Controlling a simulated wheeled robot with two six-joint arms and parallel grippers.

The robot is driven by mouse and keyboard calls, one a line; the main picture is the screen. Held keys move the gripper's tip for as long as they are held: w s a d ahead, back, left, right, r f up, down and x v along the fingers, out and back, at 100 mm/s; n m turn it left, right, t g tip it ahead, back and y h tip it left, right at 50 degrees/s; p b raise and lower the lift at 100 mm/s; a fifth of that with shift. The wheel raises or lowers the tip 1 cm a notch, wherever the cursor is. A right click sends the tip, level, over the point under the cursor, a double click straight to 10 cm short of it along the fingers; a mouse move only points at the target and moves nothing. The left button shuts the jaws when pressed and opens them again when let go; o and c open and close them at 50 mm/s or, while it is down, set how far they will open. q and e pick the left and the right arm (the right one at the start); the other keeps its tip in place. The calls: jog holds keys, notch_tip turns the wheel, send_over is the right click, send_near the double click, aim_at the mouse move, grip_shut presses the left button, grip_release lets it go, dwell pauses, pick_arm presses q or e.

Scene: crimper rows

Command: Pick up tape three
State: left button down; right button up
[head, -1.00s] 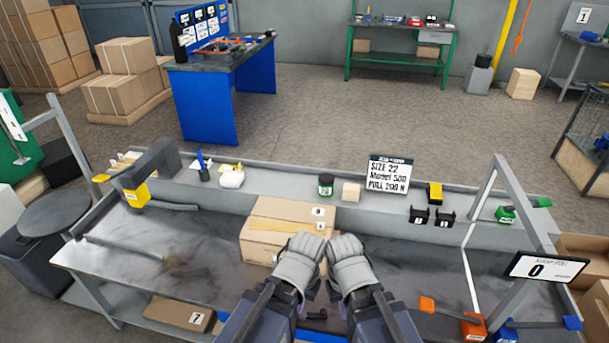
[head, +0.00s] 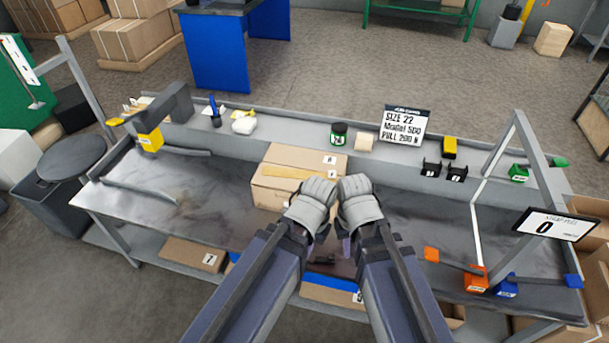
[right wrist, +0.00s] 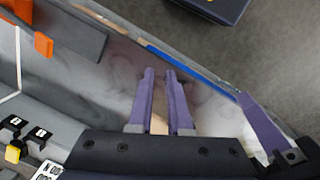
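I cannot make out which thing is tape three; most small labels are too small to read. A green and black round item (head: 338,133) with a white label stands on the raised back shelf. Both arms reach over the middle of the workbench (head: 225,225), side by side, just right of a cardboard box (head: 285,190). My right gripper (head: 345,248) points down over the bench. In the right wrist view its two purple fingers (right wrist: 161,75) are apart, with no held thing visible. My left gripper (head: 318,240) is mostly hidden behind its wrist, and its opening does not show.
Right of my arms lie orange (head: 473,279) and blue (head: 506,288) handled items under a grey frame with a display (head: 556,224). A yellow-fronted machine (head: 150,140) is at left.

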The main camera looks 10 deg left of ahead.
aim_at(332, 171)
jog(key=o, duration=0.8)
jog(key=w+a+m, duration=0.1)
jog(key=w+a, duration=0.1)
jog(key=w, duration=1)
jog(key=w+a+m, duration=0.1)
jog(key=w+a, duration=0.2)
jog(key=w, duration=0.9)
jog(key=w+a+f+m+y, duration=0.1)
jog(key=w+a, duration=0.2)
jog(key=w, duration=0.9)
jog(key=shift+m+b, duration=0.4)
jog(key=shift+o, duration=0.2)
jog(key=shift+s+f+b, duration=0.15)
jog(key=shift+f+b, duration=1.25)
jog(key=f+b, duration=0.5)
jog(key=shift+d+f, duration=0.1)
jog(key=shift+d, duration=0.3)
